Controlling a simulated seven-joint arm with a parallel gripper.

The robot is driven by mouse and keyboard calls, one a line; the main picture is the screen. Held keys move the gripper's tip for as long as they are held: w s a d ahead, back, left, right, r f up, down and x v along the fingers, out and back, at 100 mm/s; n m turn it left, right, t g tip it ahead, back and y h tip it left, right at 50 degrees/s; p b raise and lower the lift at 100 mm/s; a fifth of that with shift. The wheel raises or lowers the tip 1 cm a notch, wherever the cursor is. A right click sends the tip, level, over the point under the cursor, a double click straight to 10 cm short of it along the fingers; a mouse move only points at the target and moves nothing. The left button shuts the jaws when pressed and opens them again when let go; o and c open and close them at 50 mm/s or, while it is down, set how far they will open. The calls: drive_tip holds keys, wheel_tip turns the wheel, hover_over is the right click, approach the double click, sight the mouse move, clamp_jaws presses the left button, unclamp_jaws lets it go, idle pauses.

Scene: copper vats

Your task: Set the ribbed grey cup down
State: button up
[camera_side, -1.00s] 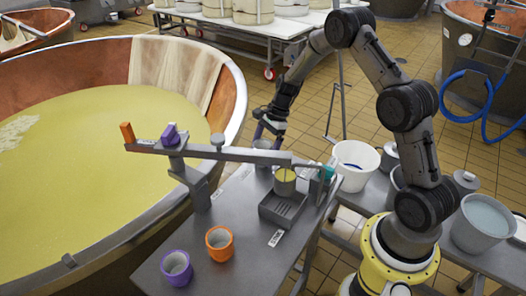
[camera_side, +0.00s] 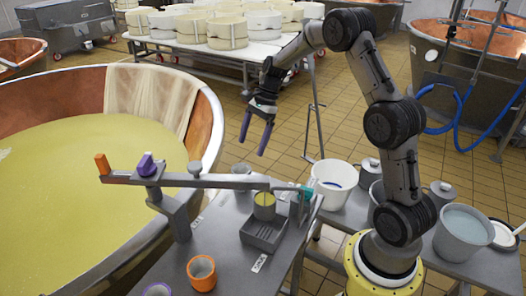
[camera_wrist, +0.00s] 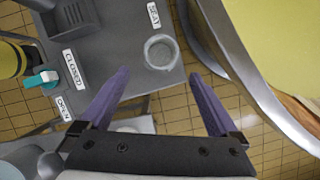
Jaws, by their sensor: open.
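The grey cup (camera_wrist: 161,52) stands upright on the grey metal table (camera_wrist: 120,30), near its edge beside a small white label, in the wrist view. In the side view the cup (camera_side: 241,170) shows partly behind the grey beam. Its ribs are too small to make out. My gripper (camera_side: 254,146) is open and empty, its purple fingers pointing down above the cup and apart from it. In the wrist view my gripper (camera_wrist: 158,76) shows its fingers spread, with the cup visible beyond the gap between them.
An orange cup (camera_side: 201,273) is in front. The large vat (camera_side: 205,110) lies left, a white bucket (camera_side: 333,184) right.

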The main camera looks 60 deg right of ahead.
drive_tip(key=s+a+r+n+t+h, duration=0.1)
drive_tip(key=s+a+r+n+h, duration=0.2)
drive_tip(key=s+a+r+n, duration=0.95)
drive_tip(key=s+a+r+n+t+h, duration=0.1)
drive_tip(key=s+n+t, duration=0.2)
drive_tip(key=s+n, duration=0.6)
drive_tip(key=s, duration=0.6)
drive_tip(key=shift+s+a, duration=0.2)
drive_tip(key=shift+a, duration=0.05)
